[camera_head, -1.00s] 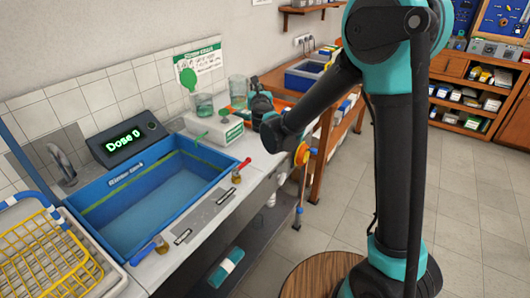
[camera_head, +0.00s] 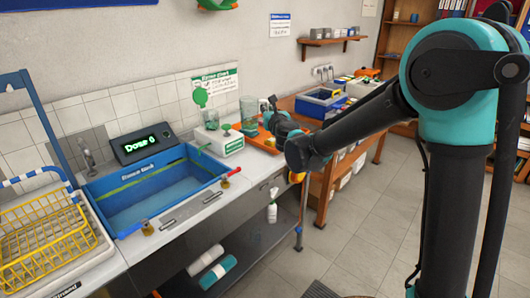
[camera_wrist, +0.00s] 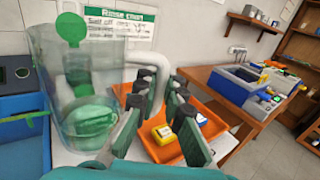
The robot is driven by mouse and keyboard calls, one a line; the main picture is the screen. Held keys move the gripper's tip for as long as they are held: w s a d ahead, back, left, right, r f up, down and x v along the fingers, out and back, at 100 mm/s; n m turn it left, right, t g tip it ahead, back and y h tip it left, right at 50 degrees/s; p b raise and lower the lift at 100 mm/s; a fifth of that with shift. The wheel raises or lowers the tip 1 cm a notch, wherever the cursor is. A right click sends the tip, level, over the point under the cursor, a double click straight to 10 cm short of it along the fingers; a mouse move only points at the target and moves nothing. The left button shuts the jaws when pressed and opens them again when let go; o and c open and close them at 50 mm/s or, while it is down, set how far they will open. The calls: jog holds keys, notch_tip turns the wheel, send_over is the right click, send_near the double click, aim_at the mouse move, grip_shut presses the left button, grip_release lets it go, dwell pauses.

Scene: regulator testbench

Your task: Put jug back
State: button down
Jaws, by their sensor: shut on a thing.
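A clear jug (camera_head: 248,112) stands out beside my gripper (camera_head: 270,108), near the back wall at the left end of the orange tray (camera_head: 264,139). In the wrist view the jug (camera_wrist: 85,95) fills the left side, apparently upright. My gripper (camera_wrist: 160,105) is shut on the jug, at what looks like its pale curved handle. The exact contact and the jug's base are hard to make out. A second clear vessel (camera_head: 211,119) sits by the white and green bench device (camera_head: 222,138), left of the held jug.
The blue sink (camera_head: 150,190) is left, with a "Dose 0" display (camera_head: 142,144) behind it and a yellow rack (camera_head: 45,240) beyond. The orange tray holds small yellow and white items (camera_wrist: 163,134). A wooden table (camera_head: 330,125) with a blue bin (camera_head: 320,101) stands right.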

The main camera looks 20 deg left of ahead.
notch_tip(320, 180, down, 16)
jog(key=shift+r, duration=0.1)
dwell(0.5)
jog(key=c, duration=1.6)
grip_release()
jog(key=shift+d, duration=0.1)
